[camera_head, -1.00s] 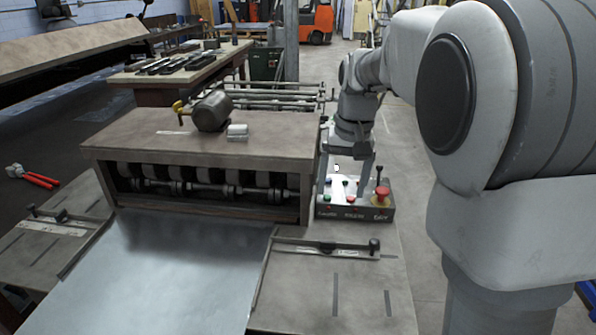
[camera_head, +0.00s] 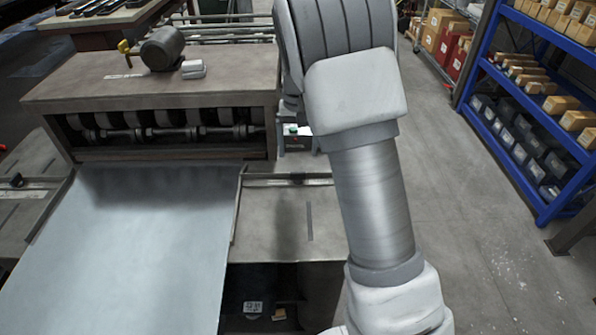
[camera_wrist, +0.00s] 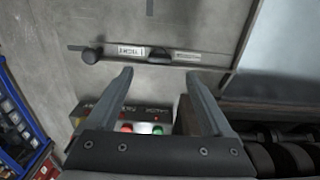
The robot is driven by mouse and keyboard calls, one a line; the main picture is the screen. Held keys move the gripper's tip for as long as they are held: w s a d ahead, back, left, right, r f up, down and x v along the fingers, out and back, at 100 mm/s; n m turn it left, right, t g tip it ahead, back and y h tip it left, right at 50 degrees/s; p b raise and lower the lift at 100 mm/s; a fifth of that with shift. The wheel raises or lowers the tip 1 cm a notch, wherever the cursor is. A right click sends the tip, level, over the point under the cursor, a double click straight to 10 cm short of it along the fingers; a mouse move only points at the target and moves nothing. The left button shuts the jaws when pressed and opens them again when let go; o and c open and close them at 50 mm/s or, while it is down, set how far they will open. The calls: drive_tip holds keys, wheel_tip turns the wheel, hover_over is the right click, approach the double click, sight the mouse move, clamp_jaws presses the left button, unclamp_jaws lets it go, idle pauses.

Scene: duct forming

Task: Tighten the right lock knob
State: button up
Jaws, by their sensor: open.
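A pale label and a dark block (camera_wrist: 160,55) sit farther along the bar. My gripper (camera_wrist: 157,75) is open with nothing between its fingers. In the wrist view its fingertips appear just below the bar, with the knob to the left of the left fingertip. The gap to the knob is hard to judge. In the head view my gripper is hidden.
The forming machine (camera_head: 150,90) stands behind the table, with a metal sheet (camera_head: 130,250) lying in front of it. A control box (camera_wrist: 140,115) with red and green buttons shows between my fingers. A blue shelf (camera_head: 530,110) stands right, across open floor.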

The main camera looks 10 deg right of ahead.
sight(298, 173)
wheel_tip(298, 173, down, 8)
drive_tip(key=shift+f, duration=0.1)
drive_tip(key=shift+c, duration=0.2)
clamp_jaws()
drive_tip(key=shift+m, duration=0.8)
drive_tip(key=shift+o, duration=0.2)
unclamp_jaws()
wheel_tip(298, 173, up, 18)
drive_tip(key=p, duration=0.1)
drive_tip(key=shift+f, duration=0.25)
